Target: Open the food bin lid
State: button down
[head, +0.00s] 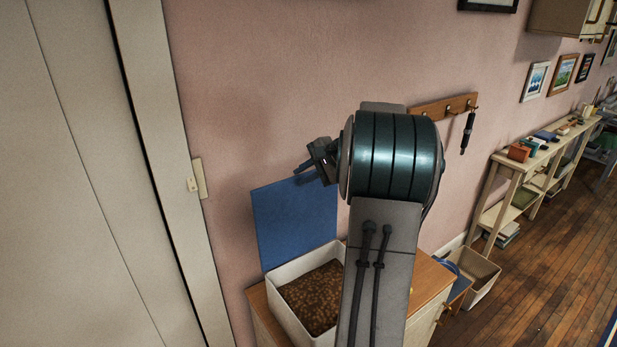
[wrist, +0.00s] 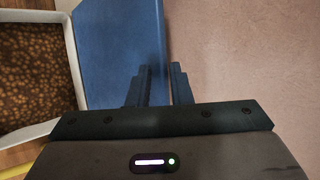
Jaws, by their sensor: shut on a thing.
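The food bin (head: 283,313) is a white box on a wooden cabinet, filled with brown kibble (head: 313,298). Its blue lid (head: 293,222) stands upright at the back of the bin, near the pink wall, and the bin's top is uncovered. My gripper (head: 306,167) is at the lid's upper right edge. In the wrist view the two fingers (wrist: 160,78) are shut on the edge of the blue lid (wrist: 112,50). The bin (wrist: 66,32) and kibble (wrist: 28,70) show at the left there. My arm hides the right part of the bin in the head view.
The wooden cabinet (head: 427,284) bears the bin. A hook rail (head: 430,110) is on the wall behind my arm. A door (head: 80,200) is at the left. An open box (head: 482,278) stands on the floor right of the cabinet, and a shelf unit (head: 500,165) lies farther right. Wooden floor (head: 560,260) is clear.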

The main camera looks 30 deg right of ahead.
jog(key=shift+w, duration=0.1)
dwell(0.3)
jog(key=c, duration=1.5)
grip_release()
jog(key=shift+s+d+r, duration=0.3)
jog(key=shift+s+r, duration=0.05)
jog(key=shift+s, duration=0.05)
jog(key=b+v, duration=0.2)
jog(key=v, duration=1)
jog(key=shift+s+r, duration=0.25)
jog(key=shift+s, duration=0.05)
